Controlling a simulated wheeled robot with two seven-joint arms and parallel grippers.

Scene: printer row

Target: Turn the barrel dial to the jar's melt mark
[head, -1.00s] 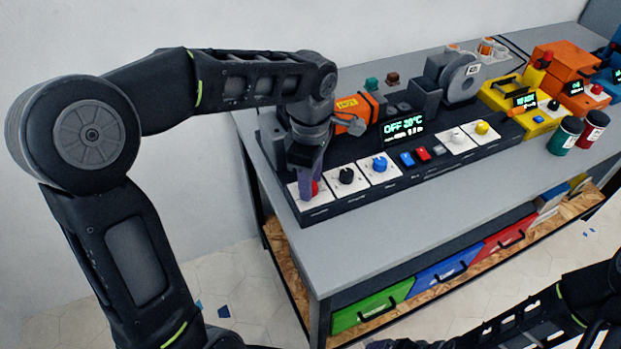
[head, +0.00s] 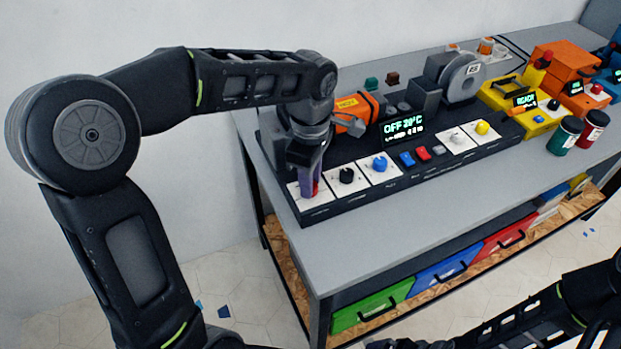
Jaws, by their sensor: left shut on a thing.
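My left gripper (head: 308,183) points down over the leftmost white dial plate (head: 298,197) on the black control panel. It is shut on the red dial (head: 316,187), which is mostly hidden between its fingers. The lit display (head: 404,127) on the panel reads OFF 20°C. An orange barrel (head: 347,121) with a yellow label lies behind the panel. Two jars stand at the right, a green one (head: 565,136) and a dark red one (head: 591,130); their marks are too small to read. My right gripper is not clearly visible; part of my right arm shows at the lower right.
A black dial (head: 346,175), a blue dial (head: 379,164), blue and red switches, and white and yellow dials (head: 482,128) line the panel. A spool (head: 463,76) and yellow and orange machines (head: 565,66) stand behind. The grey bench front (head: 400,225) is clear.

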